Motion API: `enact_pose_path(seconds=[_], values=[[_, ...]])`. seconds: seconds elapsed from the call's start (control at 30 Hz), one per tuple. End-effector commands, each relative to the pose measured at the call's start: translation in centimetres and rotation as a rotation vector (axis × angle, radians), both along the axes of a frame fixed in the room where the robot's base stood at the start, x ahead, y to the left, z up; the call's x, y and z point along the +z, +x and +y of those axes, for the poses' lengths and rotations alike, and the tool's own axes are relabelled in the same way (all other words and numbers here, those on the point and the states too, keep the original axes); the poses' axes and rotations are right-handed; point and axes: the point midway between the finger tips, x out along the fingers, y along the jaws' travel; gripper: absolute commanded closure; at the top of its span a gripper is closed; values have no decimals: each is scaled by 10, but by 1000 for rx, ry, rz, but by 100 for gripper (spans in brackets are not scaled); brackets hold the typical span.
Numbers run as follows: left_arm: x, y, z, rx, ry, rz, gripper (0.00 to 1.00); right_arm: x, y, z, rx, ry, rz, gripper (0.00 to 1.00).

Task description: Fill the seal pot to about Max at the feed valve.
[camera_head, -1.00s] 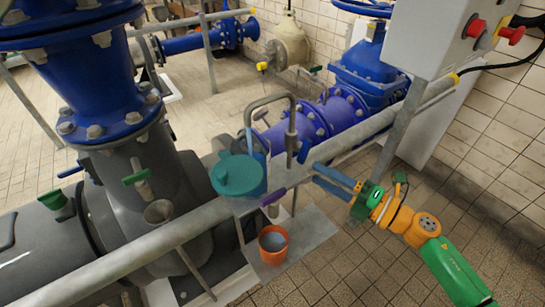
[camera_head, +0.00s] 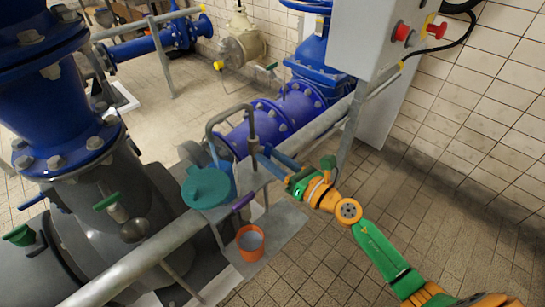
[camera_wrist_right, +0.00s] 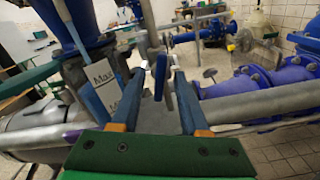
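A teal round cover (camera_head: 207,187) sits beside the grey bent pipe (camera_head: 252,135) in the head view; the pot body is mostly hidden there. In the right wrist view a pot with white "Max" labels (camera_wrist_right: 104,82) stands left of my fingers; I cannot read its liquid level. A blue upright lever (camera_wrist_right: 160,78), apparently the feed valve's, shows beyond and between my fingertips. My right gripper (camera_head: 279,162) is close to the pipe's lower end. It also shows in the wrist view (camera_wrist_right: 158,120), fingers apart, holding nothing visible. My left gripper is out of view.
An orange bucket (camera_head: 250,240) stands below a purple handle (camera_head: 243,201). A grey rail (camera_head: 165,240) runs across the front. Blue pipework (camera_head: 275,120) and a grey cabinet (camera_head: 375,45) lie behind. The tiled floor at the right is clear.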

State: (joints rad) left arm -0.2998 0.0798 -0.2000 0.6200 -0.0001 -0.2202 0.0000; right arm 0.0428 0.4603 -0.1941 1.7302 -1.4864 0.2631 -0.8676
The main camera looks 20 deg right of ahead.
Motion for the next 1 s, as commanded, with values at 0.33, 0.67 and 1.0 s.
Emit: enact_pose_path(seconds=[0.33, 0.67, 1.0], values=[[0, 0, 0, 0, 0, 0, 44, 0, 0, 0, 0, 1, 0, 100], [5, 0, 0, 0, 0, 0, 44, 1, 0, 0, 0, 83, 44, 100], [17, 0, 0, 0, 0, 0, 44, 2, 0, 0, -1, 338, 181, 100]])
